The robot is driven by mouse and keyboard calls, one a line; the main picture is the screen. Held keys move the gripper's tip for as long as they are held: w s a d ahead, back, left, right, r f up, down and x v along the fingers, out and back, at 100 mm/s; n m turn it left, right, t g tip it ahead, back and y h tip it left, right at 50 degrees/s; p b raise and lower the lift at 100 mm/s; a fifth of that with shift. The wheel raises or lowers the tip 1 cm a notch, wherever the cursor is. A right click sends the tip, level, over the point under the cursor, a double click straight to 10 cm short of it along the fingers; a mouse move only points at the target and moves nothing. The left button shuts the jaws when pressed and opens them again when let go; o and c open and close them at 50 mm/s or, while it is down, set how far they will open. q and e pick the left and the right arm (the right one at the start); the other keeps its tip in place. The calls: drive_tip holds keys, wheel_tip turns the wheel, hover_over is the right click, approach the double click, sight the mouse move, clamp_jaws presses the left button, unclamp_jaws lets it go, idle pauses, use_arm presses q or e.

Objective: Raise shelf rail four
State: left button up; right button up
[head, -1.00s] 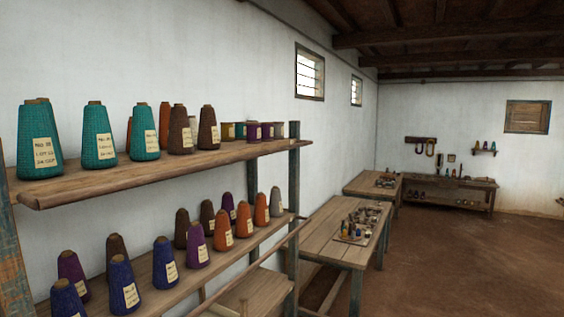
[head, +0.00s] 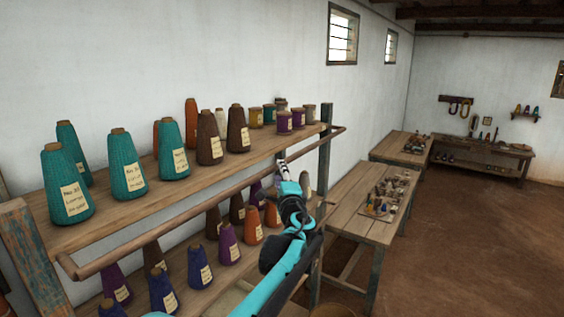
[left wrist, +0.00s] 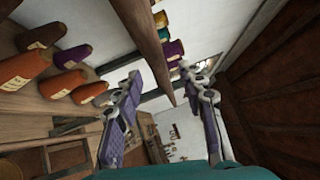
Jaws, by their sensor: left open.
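A long wooden rail (head: 205,208) runs along the front of the upper shelf (head: 105,222), crossing in front of its posts. No number shows on it, so I cannot tell if it is rail four. My left gripper (head: 293,176) is just under the rail near its right end, open and empty. In the left wrist view a wooden bar (left wrist: 153,50), apparently this rail, passes between the open fingers of the left gripper (left wrist: 165,88) in the picture; I see no contact. My right gripper is out of view.
Teal yarn cones (head: 127,165), brown cones and small spools stand on the upper shelf. More cones, such as an orange one (head: 252,226), stand below, close to my left arm. A work table (head: 350,210) with small items is at the right. Brown floor is open beyond.

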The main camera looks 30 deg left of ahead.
use_arm(q)
drive_tip(key=p+x, duration=0.1)
drive_tip(key=x, duration=0.4)
drive_tip(key=shift+w+f, duration=0.1)
drive_tip(key=shift+f, duration=0.05)
clamp_jaws()
